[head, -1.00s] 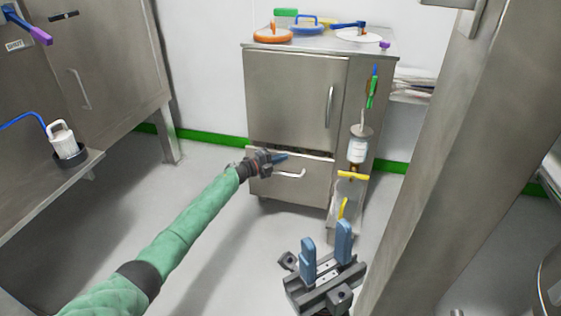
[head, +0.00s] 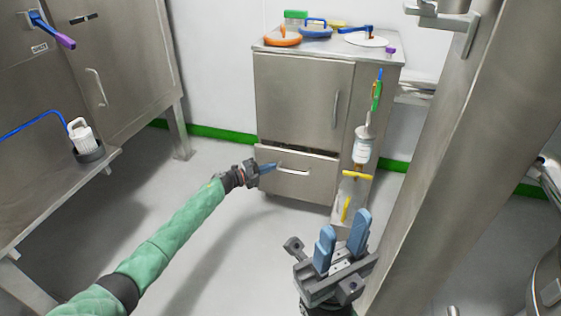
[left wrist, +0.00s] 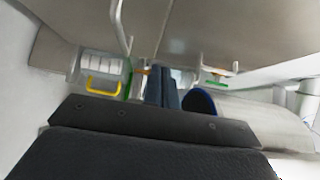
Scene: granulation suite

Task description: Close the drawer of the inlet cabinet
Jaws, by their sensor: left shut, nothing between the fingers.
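The inlet cabinet (head: 300,98) is a steel cabinet with a door above and a drawer (head: 310,188) below. The drawer stands slightly out, with a dark gap along its top edge. Its pale bar handle (head: 295,172) faces me. My left gripper (head: 270,168) is shut and empty, at the left end of the handle; I cannot tell whether it touches the drawer front. Its blue fingers show together in the left wrist view (left wrist: 163,88). My right gripper (head: 342,243) is open and empty, in front of the cabinet and lower right.
A steel post (head: 455,130) stands close on the right. A steel bench (head: 50,195) with a white jug (head: 80,135) is on the left. Brushes and discs lie on the cabinet top. A bottle (head: 362,147) hangs on the cabinet's right side. The floor (head: 215,255) between is clear.

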